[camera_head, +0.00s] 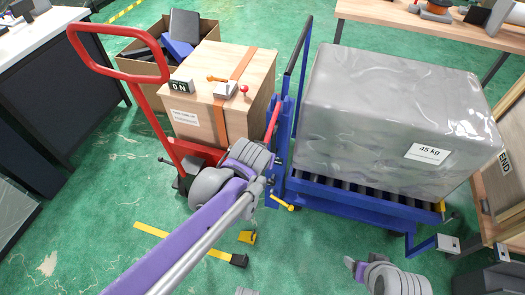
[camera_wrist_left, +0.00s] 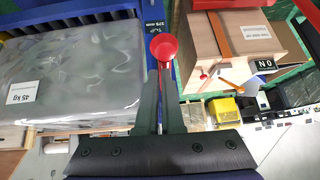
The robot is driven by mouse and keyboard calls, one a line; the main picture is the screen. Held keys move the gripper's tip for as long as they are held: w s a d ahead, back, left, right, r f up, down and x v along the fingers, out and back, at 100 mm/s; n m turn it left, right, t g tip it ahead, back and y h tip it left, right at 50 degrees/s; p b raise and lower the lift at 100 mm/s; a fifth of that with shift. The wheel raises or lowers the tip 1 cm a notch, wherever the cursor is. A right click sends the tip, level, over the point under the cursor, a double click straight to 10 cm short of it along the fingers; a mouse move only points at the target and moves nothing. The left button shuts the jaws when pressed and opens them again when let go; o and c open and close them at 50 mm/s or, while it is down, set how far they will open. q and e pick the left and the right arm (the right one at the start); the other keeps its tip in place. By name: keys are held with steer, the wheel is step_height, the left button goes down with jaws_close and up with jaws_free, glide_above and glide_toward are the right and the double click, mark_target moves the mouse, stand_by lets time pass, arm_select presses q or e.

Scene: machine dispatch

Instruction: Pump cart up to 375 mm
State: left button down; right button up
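The blue cart (camera_head: 350,200) stands at centre right in the head view, with a roller top. A red pump lever (camera_head: 273,119) rises at its left side; in the wrist view its round red end (camera_wrist_left: 163,47) shows just beyond my fingertips. My left gripper (camera_wrist_left: 162,80) has its two fingers close together around the red lever's narrow shaft, which they partly hide. A label reading "TOP" and a height in mm (camera_wrist_left: 153,20) is on the cart's blue frame; its digits are too small to read surely. My right gripper (camera_head: 352,266) is low in the head view, away from the cart; its fingers are unclear.
A grey wrapped 45 kg load (camera_head: 390,115) sits on the cart's rollers. A wooden crate (camera_head: 215,95) on a red pallet truck (camera_head: 155,115) stands close left. Wooden benches (camera_head: 440,25) are behind and right.

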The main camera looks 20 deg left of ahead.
arm_select(q)
steer(key=p+v, duration=0.2)
steer(key=v, duration=0.9)
steer(key=shift+s+d+r, duration=0.2)
steer(key=shift+s+d, duration=0.05)
arm_select(e)
steer(key=r, duration=0.3)
steer(key=shift+s+d, duration=0.25)
steer(key=shift+s, duration=0.1)
